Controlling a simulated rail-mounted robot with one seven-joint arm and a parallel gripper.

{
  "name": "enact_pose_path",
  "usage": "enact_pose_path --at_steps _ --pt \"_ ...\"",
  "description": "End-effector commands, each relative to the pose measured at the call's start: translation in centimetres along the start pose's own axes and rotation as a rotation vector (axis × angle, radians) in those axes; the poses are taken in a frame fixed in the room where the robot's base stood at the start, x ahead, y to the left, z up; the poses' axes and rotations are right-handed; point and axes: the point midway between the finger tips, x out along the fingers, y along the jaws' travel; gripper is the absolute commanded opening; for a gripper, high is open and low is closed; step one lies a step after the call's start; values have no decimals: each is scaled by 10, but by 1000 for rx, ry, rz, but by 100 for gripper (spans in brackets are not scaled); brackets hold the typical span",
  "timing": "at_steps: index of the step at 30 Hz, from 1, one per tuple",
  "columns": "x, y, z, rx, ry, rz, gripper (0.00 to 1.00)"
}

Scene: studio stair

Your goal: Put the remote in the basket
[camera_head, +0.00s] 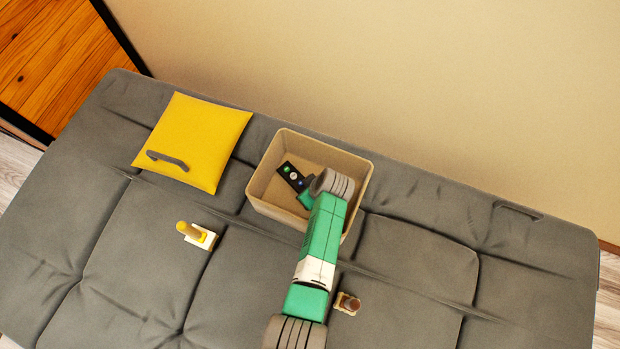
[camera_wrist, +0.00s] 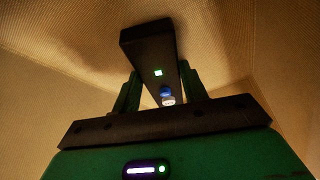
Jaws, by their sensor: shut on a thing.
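The black remote (camera_head: 294,177) shows inside the basket's outline in the head view, with coloured buttons facing up. In the wrist view the remote (camera_wrist: 150,55) sits between the two green fingers of my gripper (camera_wrist: 158,90), which is shut on it. The tan basket (camera_head: 361,187) is an open rectangular box on the grey couch. My arm reaches over its near right side. My gripper in the head view (camera_head: 305,195) is partly hidden by my wrist. The basket's ribbed inner walls (camera_wrist: 50,70) surround the remote in the wrist view. I cannot tell if the remote touches the basket floor.
A yellow cushion (camera_head: 200,135) with a dark grey curved object (camera_head: 168,160) on it lies left of the basket. A small white block with a yellow peg (camera_head: 197,235) and a small brown-and-tan object (camera_head: 347,303) lie in front.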

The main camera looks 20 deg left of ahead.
Motion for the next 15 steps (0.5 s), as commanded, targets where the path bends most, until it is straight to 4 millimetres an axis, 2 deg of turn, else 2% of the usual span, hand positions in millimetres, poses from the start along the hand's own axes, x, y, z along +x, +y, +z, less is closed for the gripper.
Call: enact_pose_path --at_steps 1,4,11,15 --pt "1 0 1 0 0 0 47" --pt "1 0 0 0 0 0 65" --pt "1 0 0 0 0 0 65" --pt "-15 0 -3 1 1 1 65"
